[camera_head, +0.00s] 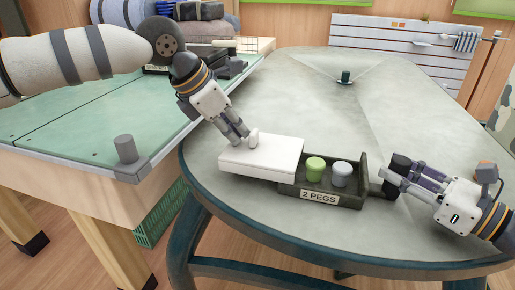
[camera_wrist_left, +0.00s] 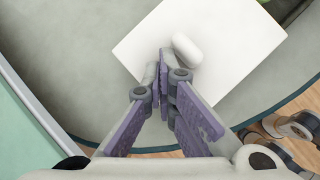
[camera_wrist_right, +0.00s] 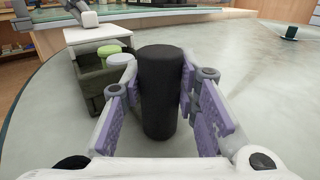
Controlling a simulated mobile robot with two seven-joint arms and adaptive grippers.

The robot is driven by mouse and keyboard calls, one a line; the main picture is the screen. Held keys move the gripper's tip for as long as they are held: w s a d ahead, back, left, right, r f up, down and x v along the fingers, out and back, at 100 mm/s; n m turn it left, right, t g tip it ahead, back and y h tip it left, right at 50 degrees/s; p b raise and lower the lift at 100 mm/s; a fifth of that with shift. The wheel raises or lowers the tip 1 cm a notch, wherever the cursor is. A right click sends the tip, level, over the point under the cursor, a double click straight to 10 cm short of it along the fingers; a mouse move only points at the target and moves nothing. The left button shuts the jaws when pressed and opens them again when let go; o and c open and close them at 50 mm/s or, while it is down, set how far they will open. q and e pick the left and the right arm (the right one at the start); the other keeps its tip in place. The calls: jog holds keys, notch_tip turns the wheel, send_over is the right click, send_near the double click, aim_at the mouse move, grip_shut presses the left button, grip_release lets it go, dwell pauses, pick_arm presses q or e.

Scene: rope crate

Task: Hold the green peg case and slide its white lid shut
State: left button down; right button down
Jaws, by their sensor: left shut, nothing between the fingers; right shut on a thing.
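The dark green peg case (camera_head: 349,197), labelled "2 PEGS", sits near the table's front edge. Its white lid (camera_head: 262,160) reaches over the left part and sticks out past the left side. The right part is open and shows a green peg (camera_head: 316,166) and a pale grey peg (camera_head: 341,173). My left gripper (camera_head: 245,139) is shut and empty, its tips just left of the lid's white knob (camera_wrist_left: 187,49); I cannot tell whether they touch it. My right gripper (camera_wrist_right: 160,75) is shut around the case's upright black handle (camera_wrist_right: 161,105) at the right end.
The grey oval table (camera_head: 300,80) is clear behind the case, except for a small dark green fitting (camera_head: 346,77) farther back. A green-topped workbench (camera_head: 60,120) stands left, with a grey cylindrical post (camera_head: 124,149) at its near corner.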

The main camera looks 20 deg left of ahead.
aim_at(295, 152)
pick_arm(q)
jog(key=shift+s+d+f, duration=0.15)
jog(key=shift+d+f, duration=0.1)
jog(key=shift+d, duration=1.75)
jog(key=shift+s+d+f, duration=0.15)
jog(key=shift+d+f, duration=0.05)
jog(key=shift+d, duration=1.75)
jog(key=shift+s+d+f, duration=0.15)
jog(key=shift+d+f, duration=0.1)
jog(key=shift+d, duration=1.75)
jog(key=shift+a, duration=0.1)
jog(key=shift+r, duration=0.15)
jog(key=shift+w+r, duration=0.15)
jog(key=shift+r, duration=0.8)
jog(key=shift+w+r, duration=0.1)
jog(key=shift+r, duration=0.85)
jog(key=shift+a+r, duration=0.25)
jog(key=shift+r, duration=0.65)
jog(key=shift+a+r, duration=0.25)
jog(key=shift+r, duration=0.65)
